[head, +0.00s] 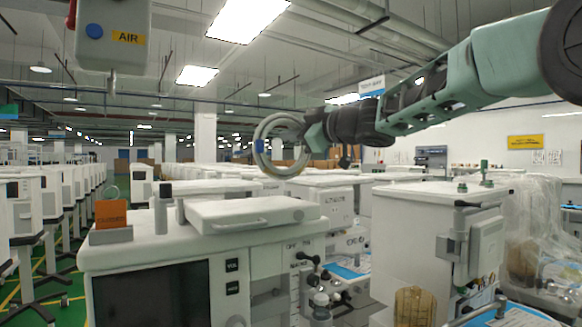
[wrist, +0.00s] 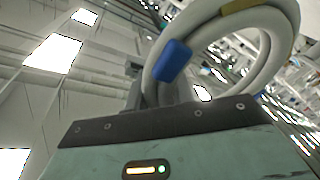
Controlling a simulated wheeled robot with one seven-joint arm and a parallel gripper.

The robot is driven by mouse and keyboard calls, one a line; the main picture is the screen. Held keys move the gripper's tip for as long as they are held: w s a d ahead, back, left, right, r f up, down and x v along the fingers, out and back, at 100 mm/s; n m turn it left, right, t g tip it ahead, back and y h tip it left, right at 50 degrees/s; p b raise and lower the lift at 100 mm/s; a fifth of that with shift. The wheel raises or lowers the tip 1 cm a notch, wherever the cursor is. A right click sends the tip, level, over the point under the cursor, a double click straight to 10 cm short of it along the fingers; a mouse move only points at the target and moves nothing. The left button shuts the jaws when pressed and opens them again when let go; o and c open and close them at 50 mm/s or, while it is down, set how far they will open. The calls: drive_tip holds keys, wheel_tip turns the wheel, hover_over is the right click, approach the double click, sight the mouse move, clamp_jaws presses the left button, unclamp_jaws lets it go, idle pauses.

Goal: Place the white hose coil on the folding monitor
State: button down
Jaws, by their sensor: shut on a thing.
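The white hose coil (head: 285,172) hangs upright in the air at the end of my arm. It has a blue clip and a yellowish band, and it also shows in the wrist view (wrist: 190,28). My gripper (head: 306,138) is shut on the coil's right side in the head view; the fingertips are partly hidden. The folding monitor appears to be the flat white unit with a front handle (head: 250,214), lying folded on top of the near cart. The coil is above and behind it in the picture, with a visible gap.
The near white cart (head: 150,255) also carries an orange box (head: 111,214) and a grey upright post (head: 161,210) left of the flat unit. Another white cart (head: 405,235) stands to the right. A box marked AIR (head: 112,35) hangs at upper left.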

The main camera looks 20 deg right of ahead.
drive_tip(key=shift+f+b, duration=0.35)
drive_tip(key=shift+f, duration=2)
drive_tip(key=shift+f, duration=0.1)
drive_tip(key=c, duration=1.2)
unclamp_jaws()
drive_tip(key=b+v, duration=0.2)
drive_tip(key=v, duration=1)
drive_tip(key=shift+a, duration=0.1)
